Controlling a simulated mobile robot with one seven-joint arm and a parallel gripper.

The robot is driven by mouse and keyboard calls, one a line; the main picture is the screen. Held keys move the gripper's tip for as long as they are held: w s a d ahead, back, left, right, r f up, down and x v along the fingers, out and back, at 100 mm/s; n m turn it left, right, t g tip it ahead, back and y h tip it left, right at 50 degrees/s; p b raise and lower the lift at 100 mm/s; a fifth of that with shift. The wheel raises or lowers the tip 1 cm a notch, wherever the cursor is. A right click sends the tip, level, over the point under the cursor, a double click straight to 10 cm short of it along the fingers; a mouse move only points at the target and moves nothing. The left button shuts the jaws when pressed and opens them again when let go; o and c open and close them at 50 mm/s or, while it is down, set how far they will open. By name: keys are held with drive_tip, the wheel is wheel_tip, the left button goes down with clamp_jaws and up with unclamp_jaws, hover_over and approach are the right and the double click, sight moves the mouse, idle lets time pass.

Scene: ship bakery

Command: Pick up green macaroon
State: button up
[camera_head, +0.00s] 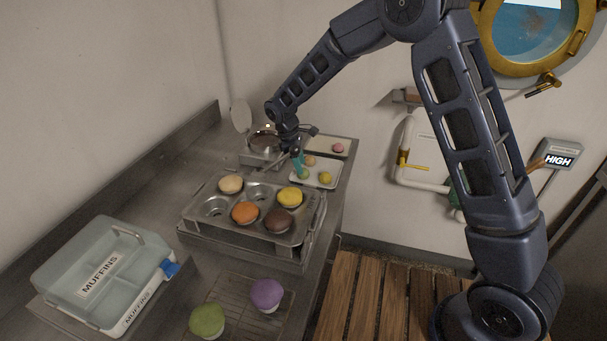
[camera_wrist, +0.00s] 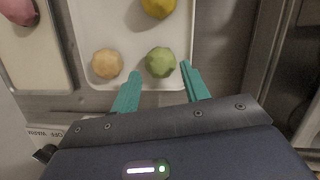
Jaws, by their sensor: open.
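The green macaroon (camera_wrist: 160,62) lies on a white tray (camera_wrist: 108,25) near its edge in the wrist view. My gripper (camera_wrist: 160,78) is open and empty, with its teal fingertips to either side of the near part of the macaroon. I cannot tell how high the fingertips are above the tray. In the head view my gripper (camera_head: 298,166) is over the left part of the tray (camera_head: 327,166), and the green macaroon (camera_head: 304,173) shows small and partly hidden beside it.
A tan macaroon (camera_wrist: 107,64) lies left of the green one and a yellow one (camera_wrist: 158,6) beyond it. A pink one (camera_wrist: 18,11) is on a neighbouring tray. A muffin tin (camera_head: 226,207) and the muffins box (camera_head: 72,268) stand closer on the counter.

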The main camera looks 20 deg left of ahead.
drive_tip(key=shift+x, duration=1.5)
drive_tip(key=c, duration=0.4)
drive_tip(key=shift+r, duration=0.1)
